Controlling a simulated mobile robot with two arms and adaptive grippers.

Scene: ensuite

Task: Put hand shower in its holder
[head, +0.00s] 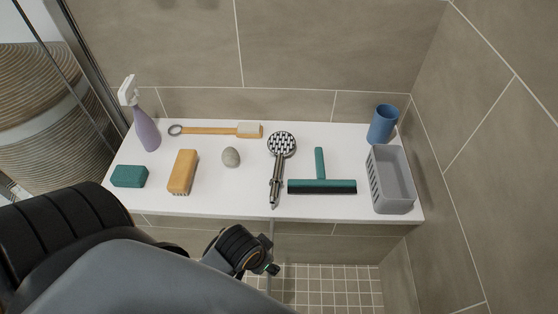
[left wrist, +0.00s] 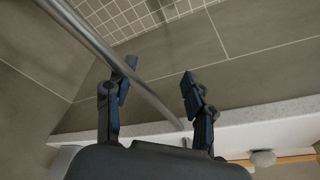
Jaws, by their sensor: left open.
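The chrome hand shower (head: 281,147) lies on the white shelf, its round head toward the wall and its handle toward the front edge. A thin grey tube (head: 270,240) runs down below the shelf, in line with the handle; I cannot tell whether it is joined to it. My left gripper (head: 268,268) is in front of and below the shelf's front edge, apart from the hand shower. In the left wrist view my left gripper (left wrist: 158,72) is open, and a grey tube (left wrist: 105,50) passes across the space between its fingers. I cannot make out the holder. My right gripper is out of view.
The white shelf (head: 230,205) also bears a purple spray bottle (head: 146,130), teal block (head: 129,176), orange brush (head: 183,172), long-handled brush (head: 210,131), stone (head: 231,157), teal squeegee (head: 321,186), blue cup (head: 382,124) and grey basket (head: 407,205). A tiled wall stands behind.

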